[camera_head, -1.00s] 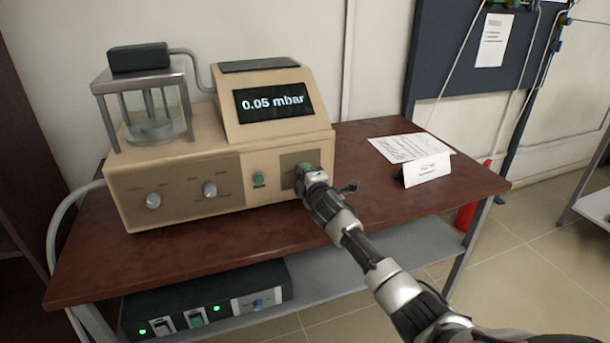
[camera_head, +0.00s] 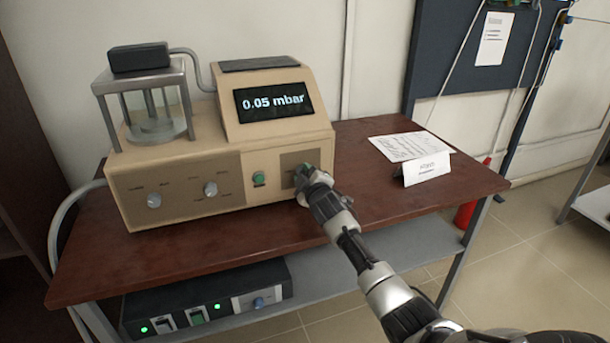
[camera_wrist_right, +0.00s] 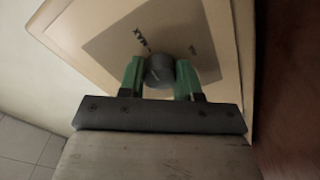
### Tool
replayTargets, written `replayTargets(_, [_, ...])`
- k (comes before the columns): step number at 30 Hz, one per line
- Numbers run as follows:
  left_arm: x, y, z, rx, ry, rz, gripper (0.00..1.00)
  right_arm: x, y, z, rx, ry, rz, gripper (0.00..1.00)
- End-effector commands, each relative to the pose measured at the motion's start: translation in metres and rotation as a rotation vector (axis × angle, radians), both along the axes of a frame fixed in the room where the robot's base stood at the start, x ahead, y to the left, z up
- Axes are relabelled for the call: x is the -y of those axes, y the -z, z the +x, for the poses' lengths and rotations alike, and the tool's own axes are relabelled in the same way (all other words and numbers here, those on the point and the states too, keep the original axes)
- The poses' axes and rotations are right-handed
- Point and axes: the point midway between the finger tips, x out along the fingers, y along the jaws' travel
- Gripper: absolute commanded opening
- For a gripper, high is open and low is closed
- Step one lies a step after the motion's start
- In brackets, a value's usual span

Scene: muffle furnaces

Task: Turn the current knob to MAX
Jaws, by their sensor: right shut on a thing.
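My right gripper (camera_head: 305,173) is at the right end of the beige device's (camera_head: 200,160) front panel. In the right wrist view the green fingers of my right gripper (camera_wrist_right: 160,76) are shut on a dark round knob (camera_wrist_right: 159,68), one finger on each side. The word MAX (camera_wrist_right: 140,37) is printed on the grey-brown plate close beside the knob. The knob's pointer is too blurred to read surely. In the head view my gripper hides most of this knob. My left gripper is not in view.
The device's screen (camera_head: 273,102) reads 0.05 mbar. A green button (camera_head: 259,179) and two silver knobs (camera_head: 210,189) are left of my gripper. A folded white card (camera_head: 426,168) and a paper sheet (camera_head: 398,146) lie on the table to the right. A black unit (camera_head: 205,306) sits below.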

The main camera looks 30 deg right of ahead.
Motion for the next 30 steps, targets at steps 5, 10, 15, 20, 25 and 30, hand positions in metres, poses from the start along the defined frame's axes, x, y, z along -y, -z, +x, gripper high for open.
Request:
replayTargets(5, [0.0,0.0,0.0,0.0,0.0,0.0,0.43,0.0,0.003,0.0,-0.003,0.0,0.007,0.1])
replayTargets(10, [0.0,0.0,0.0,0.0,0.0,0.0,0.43,0.0,0.003,0.0,-0.003,0.0,0.007,0.1])
replayTargets(15, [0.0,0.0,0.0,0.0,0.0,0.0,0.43,0.0,0.002,0.0,-0.003,0.0,0.005,0.58])
replayTargets(20, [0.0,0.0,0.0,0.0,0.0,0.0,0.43,0.0,0.001,0.0,-0.001,0.0,0.004,0.59])
replayTargets(25, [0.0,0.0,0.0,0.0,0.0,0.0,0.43,0.0,0.001,-0.002,-0.001,0.0,0.003,0.59])
replayTargets(30, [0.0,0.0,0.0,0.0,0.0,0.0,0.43,-0.004,0.002,-0.016,0.0,-0.001,0.002,0.59])
